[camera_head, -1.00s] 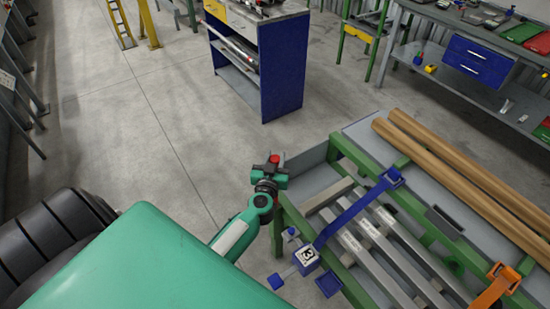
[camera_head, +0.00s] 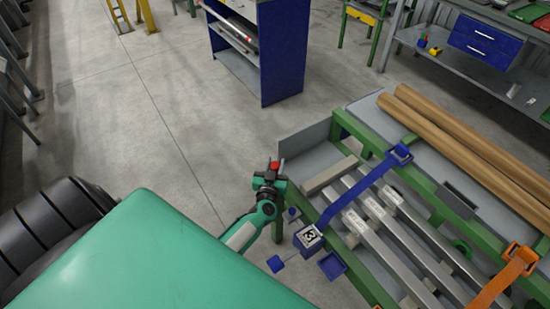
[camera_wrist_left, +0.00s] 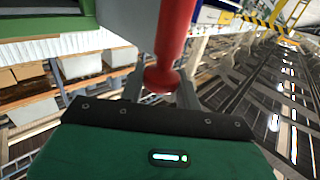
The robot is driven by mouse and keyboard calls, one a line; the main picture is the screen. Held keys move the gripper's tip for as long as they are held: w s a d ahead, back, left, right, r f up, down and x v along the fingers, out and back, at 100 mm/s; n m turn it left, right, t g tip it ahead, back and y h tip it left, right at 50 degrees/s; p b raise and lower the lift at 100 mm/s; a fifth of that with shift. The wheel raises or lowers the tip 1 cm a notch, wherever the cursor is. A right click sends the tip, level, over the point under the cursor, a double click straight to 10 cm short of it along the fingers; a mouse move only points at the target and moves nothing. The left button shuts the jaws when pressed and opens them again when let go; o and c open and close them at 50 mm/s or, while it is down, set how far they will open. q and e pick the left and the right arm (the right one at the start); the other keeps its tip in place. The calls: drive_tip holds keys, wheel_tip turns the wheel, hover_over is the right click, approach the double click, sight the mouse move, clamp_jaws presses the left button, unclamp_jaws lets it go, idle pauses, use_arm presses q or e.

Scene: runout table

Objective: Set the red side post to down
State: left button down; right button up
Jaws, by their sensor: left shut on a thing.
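The red side post (camera_head: 274,165) shows in the head view as a small red tip at the near left corner of the runout table (camera_head: 305,145). My left gripper (camera_head: 270,176) is at that corner and shut on the post. In the left wrist view the red post (camera_wrist_left: 175,35) is a smooth rod with a rounded knob at its near end, between the fingers of my left gripper (camera_wrist_left: 160,92). The lower part of the post is hidden by the gripper in the head view. My right gripper is not in view.
A blue strap (camera_head: 360,190) and an orange strap (camera_head: 500,280) cross several grey metal bars (camera_head: 385,220) on the table. A blue ratchet with a marked block (camera_head: 308,238) hangs at the near edge. Cardboard tubes (camera_head: 470,140) lie behind. Open floor (camera_head: 110,130) is at left.

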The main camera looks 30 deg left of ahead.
use_arm(q)
wheel_tip(320, 180, down, 4)
drive_tip(key=shift+f+b, duration=0.1)
drive_tip(key=shift+b, duration=0.7)
drive_tip(key=shift+s, duration=0.1)
drive_tip(key=c, duration=1)
unclamp_jaws()
drive_tip(key=shift+f, duration=0.1)
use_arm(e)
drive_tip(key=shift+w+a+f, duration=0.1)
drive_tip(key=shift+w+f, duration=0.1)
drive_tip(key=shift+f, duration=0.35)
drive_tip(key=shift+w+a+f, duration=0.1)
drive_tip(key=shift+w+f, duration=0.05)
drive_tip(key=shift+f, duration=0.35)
use_arm(q)
drive_tip(key=shift+s+d, duration=0.25)
drive_tip(key=shift+s, duration=0.15)
drive_tip(key=v, duration=1.2)
drive_tip(key=shift+s+b, duration=0.35)
drive_tip(key=shift+b, duration=0.05)
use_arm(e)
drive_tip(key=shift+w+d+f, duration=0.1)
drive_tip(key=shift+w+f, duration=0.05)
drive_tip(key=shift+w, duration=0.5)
